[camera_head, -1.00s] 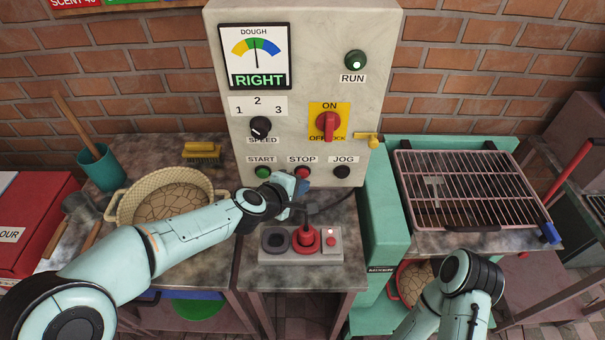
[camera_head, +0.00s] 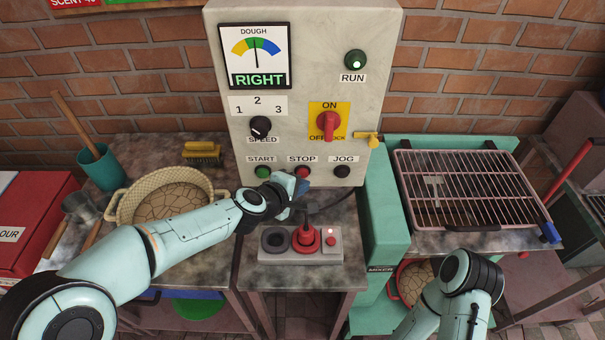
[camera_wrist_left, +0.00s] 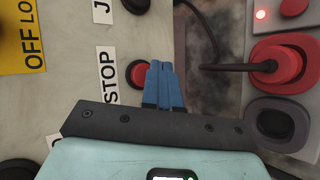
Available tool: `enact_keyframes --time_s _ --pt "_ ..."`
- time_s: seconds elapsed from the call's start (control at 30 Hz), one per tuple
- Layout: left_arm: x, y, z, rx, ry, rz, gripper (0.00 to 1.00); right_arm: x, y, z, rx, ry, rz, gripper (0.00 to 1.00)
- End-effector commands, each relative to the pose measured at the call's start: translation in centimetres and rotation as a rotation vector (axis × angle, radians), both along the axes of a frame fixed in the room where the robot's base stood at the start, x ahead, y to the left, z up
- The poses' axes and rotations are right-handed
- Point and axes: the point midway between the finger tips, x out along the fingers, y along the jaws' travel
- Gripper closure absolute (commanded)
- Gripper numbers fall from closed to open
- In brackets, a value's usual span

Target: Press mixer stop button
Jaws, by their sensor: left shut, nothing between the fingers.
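The red stop button (camera_head: 303,172) is on the grey control panel (camera_head: 310,210) face, under the STOP label, between the green START button (camera_head: 263,172) and the black JOG button (camera_head: 342,171). My left gripper (camera_head: 302,186) is just below and in front of it, its blue fingers shut and empty. In the left wrist view the blue fingertips (camera_wrist_left: 162,70) lie beside the red stop button (camera_wrist_left: 138,74); I cannot tell whether they touch it. My right arm comes in at the lower right, and its gripper is not visible.
A socket block with a red plug (camera_head: 306,240) and cable sits below the panel. A basket (camera_head: 120,208) stands left, a wire rack (camera_head: 470,190) right.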

Motion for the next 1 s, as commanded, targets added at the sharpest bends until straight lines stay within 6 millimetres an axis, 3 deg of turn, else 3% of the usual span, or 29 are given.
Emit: enact_keyframes --time_s 1.0 --pt "0.87 0.01 0.0 0.0 0.0 0.0 1.0 0.12 0.0 0.34 0.0 -0.001 0.0 0.59"
